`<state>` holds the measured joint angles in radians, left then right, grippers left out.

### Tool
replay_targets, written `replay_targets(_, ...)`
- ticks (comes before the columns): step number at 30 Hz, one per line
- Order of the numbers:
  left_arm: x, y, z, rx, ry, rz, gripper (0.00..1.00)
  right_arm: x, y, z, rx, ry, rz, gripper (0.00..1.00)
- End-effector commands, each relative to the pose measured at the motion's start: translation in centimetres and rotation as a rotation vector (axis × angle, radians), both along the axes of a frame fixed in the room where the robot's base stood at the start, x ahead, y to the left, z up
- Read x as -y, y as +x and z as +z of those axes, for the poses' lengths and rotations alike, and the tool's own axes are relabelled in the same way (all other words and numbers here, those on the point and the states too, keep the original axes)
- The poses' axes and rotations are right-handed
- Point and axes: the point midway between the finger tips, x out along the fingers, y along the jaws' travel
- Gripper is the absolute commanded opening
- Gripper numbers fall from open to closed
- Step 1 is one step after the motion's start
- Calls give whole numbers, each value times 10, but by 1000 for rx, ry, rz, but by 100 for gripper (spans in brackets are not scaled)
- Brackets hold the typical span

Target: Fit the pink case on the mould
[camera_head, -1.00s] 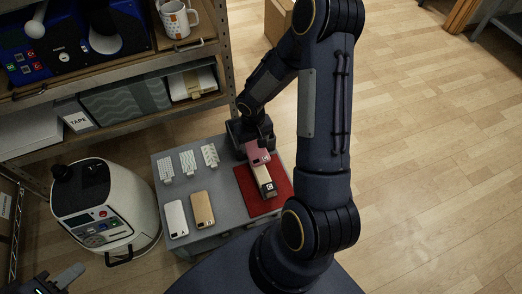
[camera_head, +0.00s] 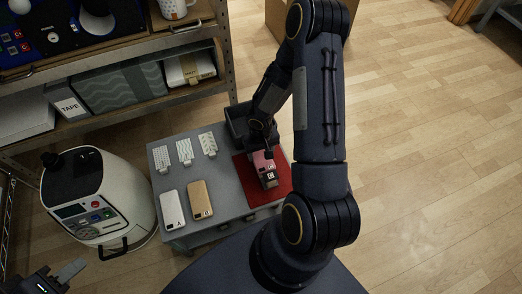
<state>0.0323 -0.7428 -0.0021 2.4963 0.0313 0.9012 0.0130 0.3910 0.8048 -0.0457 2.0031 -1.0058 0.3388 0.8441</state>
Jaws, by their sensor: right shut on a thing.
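The pink case (camera_head: 261,161) is in my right gripper (camera_head: 263,151), which is shut on it above the red mat (camera_head: 280,187). The mould (camera_head: 269,181) is a small block on the mat, its near end showing just in front of the case. The case covers the far part of the mould; I cannot tell whether it is seated or only held over it. My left gripper (camera_head: 58,278) is at the bottom left corner, partly cut off, away from the table; its opening is unclear.
The grey table (camera_head: 229,199) also bears a white case (camera_head: 172,209), a tan case (camera_head: 200,200) and several patterned white pieces (camera_head: 185,151). A dark bin (camera_head: 237,118) is at its back. A white machine (camera_head: 100,196) stands left; shelves rise behind.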

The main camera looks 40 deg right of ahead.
Motion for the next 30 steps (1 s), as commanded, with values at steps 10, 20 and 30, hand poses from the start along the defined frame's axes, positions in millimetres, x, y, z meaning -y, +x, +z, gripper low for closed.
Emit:
replay_targets(10, 0, 0, -17, 0, 0, 0, 36, 0, 0, -23, 0, 0, 0, 37)
replay_targets(20, 0, 0, -17, 0, 0, 0, 36, 0, 0, -23, 0, 0, -1, 37)
replay_targets(30, 0, 0, -20, 0, 0, 0, 36, 0, 0, -24, 0, 0, -2, 37)
